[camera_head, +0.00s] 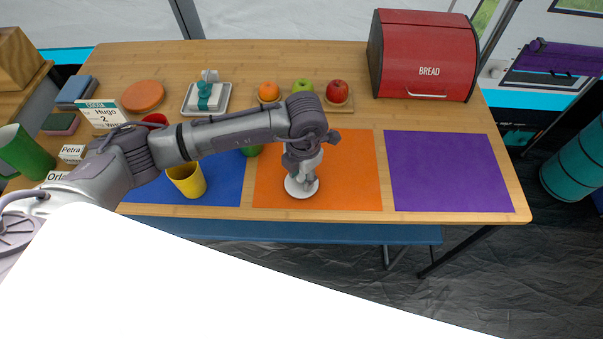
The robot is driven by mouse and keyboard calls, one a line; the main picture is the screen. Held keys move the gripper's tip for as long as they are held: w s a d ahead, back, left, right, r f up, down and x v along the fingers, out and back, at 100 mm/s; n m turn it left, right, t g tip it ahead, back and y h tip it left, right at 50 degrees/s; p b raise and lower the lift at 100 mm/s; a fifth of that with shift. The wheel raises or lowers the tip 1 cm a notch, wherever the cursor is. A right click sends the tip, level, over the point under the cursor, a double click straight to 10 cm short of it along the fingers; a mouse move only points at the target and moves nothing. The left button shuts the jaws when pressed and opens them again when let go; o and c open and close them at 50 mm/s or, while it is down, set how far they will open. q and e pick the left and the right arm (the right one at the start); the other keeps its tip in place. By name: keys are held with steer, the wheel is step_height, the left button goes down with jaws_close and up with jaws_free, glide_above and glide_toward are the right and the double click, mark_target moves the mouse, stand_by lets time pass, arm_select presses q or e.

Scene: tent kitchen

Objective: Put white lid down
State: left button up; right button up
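The white lid (301,191) is a small round disc over the orange mat (345,185), near the front edge of the table. My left gripper (302,178) points down at it, with its fingers close together at the lid's middle. It looks shut on the lid, though the fingers hide the grasp. I cannot tell whether the lid touches the mat or is just above it. My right gripper is out of view.
A yellow cup (187,181) stands on the blue mat (225,185); a green item (252,150) is partly behind my arm. The purple mat (445,170) is clear. Fruit on boards, including a red apple (337,91), and a red bread box (425,55) stand behind.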

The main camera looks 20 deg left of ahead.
mark_target(303, 179)
arm_select(q)
steer(key=shift+r, duration=0.1)
steer(key=shift+r, duration=0.25)
steer(key=r, duration=0.7)
steer(key=r+b, duration=0.1)
steer(key=r, duration=0.3)
steer(key=shift+s+d+r, duration=0.15)
steer(key=shift+d+r, duration=0.1)
steer(key=shift+r, duration=0.05)
